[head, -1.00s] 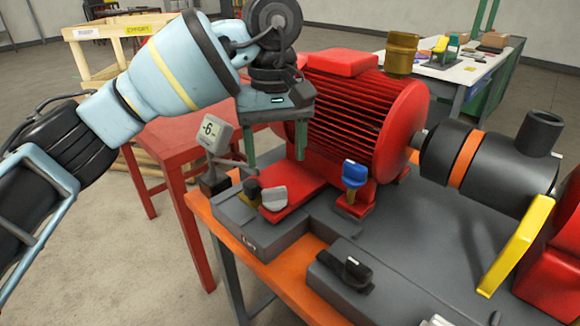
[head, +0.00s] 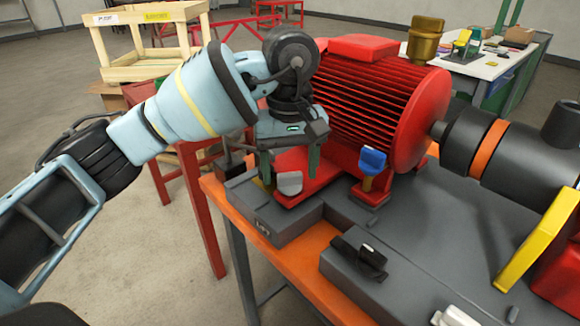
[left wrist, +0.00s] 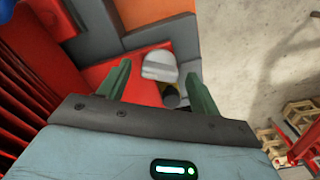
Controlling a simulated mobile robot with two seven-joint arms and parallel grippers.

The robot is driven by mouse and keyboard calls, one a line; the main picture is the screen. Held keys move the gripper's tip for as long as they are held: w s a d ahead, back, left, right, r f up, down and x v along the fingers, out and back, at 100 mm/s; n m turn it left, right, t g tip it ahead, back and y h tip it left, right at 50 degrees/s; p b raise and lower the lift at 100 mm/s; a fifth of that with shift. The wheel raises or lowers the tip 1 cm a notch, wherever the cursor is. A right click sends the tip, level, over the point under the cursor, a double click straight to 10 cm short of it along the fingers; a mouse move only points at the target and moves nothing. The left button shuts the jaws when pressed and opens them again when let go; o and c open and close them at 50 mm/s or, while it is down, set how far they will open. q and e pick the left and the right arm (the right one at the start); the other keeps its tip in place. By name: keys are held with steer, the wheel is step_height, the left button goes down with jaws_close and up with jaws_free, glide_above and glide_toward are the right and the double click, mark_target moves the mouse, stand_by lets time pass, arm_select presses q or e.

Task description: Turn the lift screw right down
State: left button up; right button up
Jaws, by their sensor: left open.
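My left gripper (head: 289,164) is open, pointing down above the near left foot of the red motor (head: 385,95). It also shows in the left wrist view (left wrist: 158,72). A grey-headed knob (head: 289,183) sits at that foot. In the left wrist view the grey knob (left wrist: 160,65) appears between the fingertips, with nothing gripped. A black knob (left wrist: 171,96) is beside it; the gripper hides it in the head view. A blue-headed screw (head: 372,160) with a brass stem stands at the nearer right foot. I cannot tell which is the lift screw. My right gripper is not in view.
A black-handled part (head: 360,258) lies on the grey base in front. A dark coupling (head: 485,145) with an orange band and a yellow guard (head: 537,240) are at the right. A red stand (head: 203,205) is at the left. A wooden crate (head: 140,45) is behind.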

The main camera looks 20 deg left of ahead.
arm_select(q)
steer(key=shift+c, duration=0.2)
steer(key=c, duration=0.9)
steer(key=shift+c, duration=0.2)
